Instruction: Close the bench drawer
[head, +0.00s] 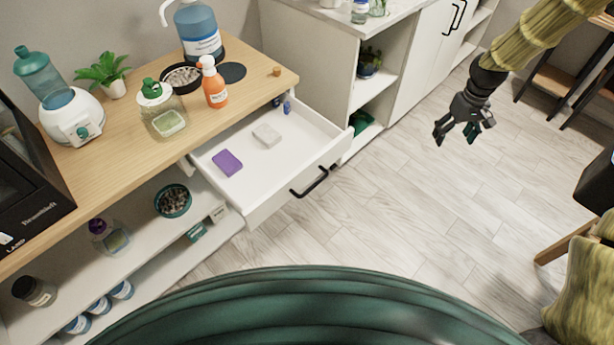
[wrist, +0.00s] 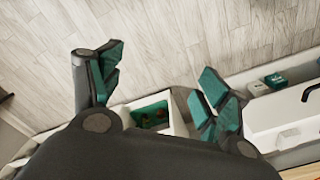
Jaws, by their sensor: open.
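The white bench drawer (head: 257,208) is pulled out from under the wooden bench top in the head view. Its black bar handle (head: 310,182) is on the front panel. Inside lie a purple block (head: 227,162), a pale grey block (head: 266,135) and a small blue item (head: 287,107). My gripper (head: 464,134) is open and empty, in the air over the floor to the right of the drawer, well apart from the handle. In the wrist view my gripper (wrist: 158,88) shows its spread green-padded fingers, and a black handle (wrist: 311,91) shows at the right edge.
The bench top (head: 117,142) carries an orange pump bottle (head: 214,88), a glass jar (head: 163,117), a blue jug (head: 197,32) and a plant (head: 103,72). A white cabinet (head: 313,55) stands behind the drawer. The floor (head: 410,215) right of the drawer is clear.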

